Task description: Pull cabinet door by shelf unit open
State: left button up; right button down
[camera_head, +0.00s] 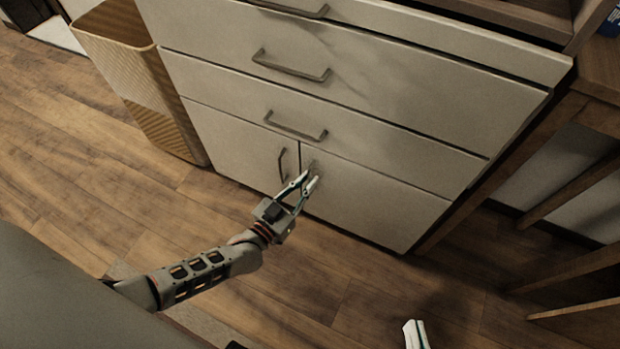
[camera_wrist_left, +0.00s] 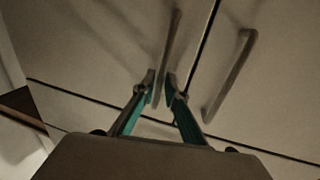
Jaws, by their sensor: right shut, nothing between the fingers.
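The cream cabinet's right lower door (camera_head: 375,205), on the side toward the wooden shelf unit (camera_head: 585,80), looks closed. Its upright bar handle (camera_head: 313,166) is partly hidden behind my left gripper (camera_head: 309,181). That gripper is open, its two fingertips apart at the handle. In the left wrist view the fingertips (camera_wrist_left: 161,84) stand on either side of the handle's lower part (camera_wrist_left: 170,45); I cannot tell whether they touch it. My right gripper (camera_head: 415,335) shows only as a pale fingertip at the bottom edge, shut and away from the cabinet.
The left lower door (camera_head: 235,145) has its own handle (camera_head: 282,165), close beside; it also shows in the wrist view (camera_wrist_left: 230,75). Drawers with bar handles (camera_head: 295,126) lie above. A tan bin (camera_head: 140,80) stands left. The wooden floor (camera_head: 330,290) before the doors is clear.

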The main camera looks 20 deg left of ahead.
pick_arm(q)
jog(key=shift+w+d, duration=0.15)
jog(key=shift+w, duration=0.3)
jog(key=shift+c, duration=0.3)
grip_shut()
jog(key=shift+s, duration=0.1)
